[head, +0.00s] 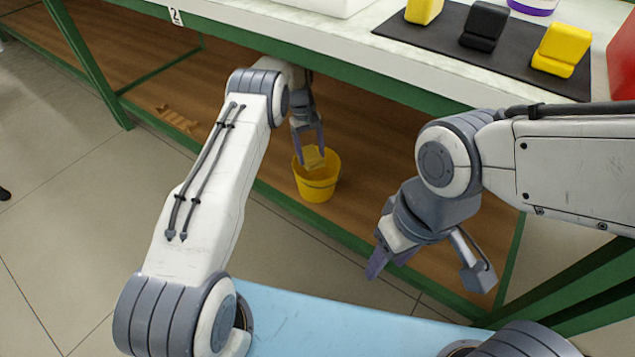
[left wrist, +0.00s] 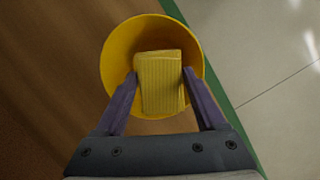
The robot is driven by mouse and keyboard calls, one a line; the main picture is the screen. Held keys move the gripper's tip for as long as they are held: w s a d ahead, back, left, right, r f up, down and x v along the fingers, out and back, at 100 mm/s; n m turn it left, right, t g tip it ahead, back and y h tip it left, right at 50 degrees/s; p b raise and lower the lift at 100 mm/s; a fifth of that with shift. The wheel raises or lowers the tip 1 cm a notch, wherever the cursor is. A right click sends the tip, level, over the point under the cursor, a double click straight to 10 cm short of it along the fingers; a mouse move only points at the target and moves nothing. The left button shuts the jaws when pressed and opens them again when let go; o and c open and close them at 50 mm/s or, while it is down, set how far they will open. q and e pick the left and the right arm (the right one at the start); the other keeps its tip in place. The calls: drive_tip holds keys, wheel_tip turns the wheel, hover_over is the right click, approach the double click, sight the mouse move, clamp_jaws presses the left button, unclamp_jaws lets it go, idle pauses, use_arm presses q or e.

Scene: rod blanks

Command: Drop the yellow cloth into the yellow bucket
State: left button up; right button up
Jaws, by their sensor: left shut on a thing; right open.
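The yellow bucket (head: 317,184) stands on the brown lower shelf under the workbench, near its front edge. The yellow cloth (head: 314,158) is a folded ribbed piece, and it also shows in the left wrist view (left wrist: 160,85). My left gripper (head: 309,158) is shut on the cloth, with one purple finger on each side of it. It points down at the bucket's mouth, and the cloth is over the opening; the bucket rim (left wrist: 113,42) surrounds most of it in the left wrist view. My right gripper (head: 425,268) is open and empty, in front of the bench at the right.
The bench top (head: 345,42) with its green frame is above the shelf. It carries a black mat (head: 400,32) with yellow and black blocks. The brown shelf (head: 250,150) is mostly clear; a small brown item (head: 175,118) lies at its left. A light blue surface (head: 330,325) is at the bottom.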

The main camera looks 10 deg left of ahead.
use_arm(q)
drive_tip(key=shift+f, duration=0.55)
drive_tip(key=o, duration=1.2)
drive_tip(key=shift+c, duration=0.2)
drive_tip(key=p+v, duration=0.3)
drive_tip(key=v, duration=0.6)
drive_tip(key=shift+r+p, duration=0.15)
drive_tip(key=shift+p, duration=0.15)
drive_tip(key=shift+w+a+r, duration=0.15)
drive_tip(key=shift+r, duration=0.45)
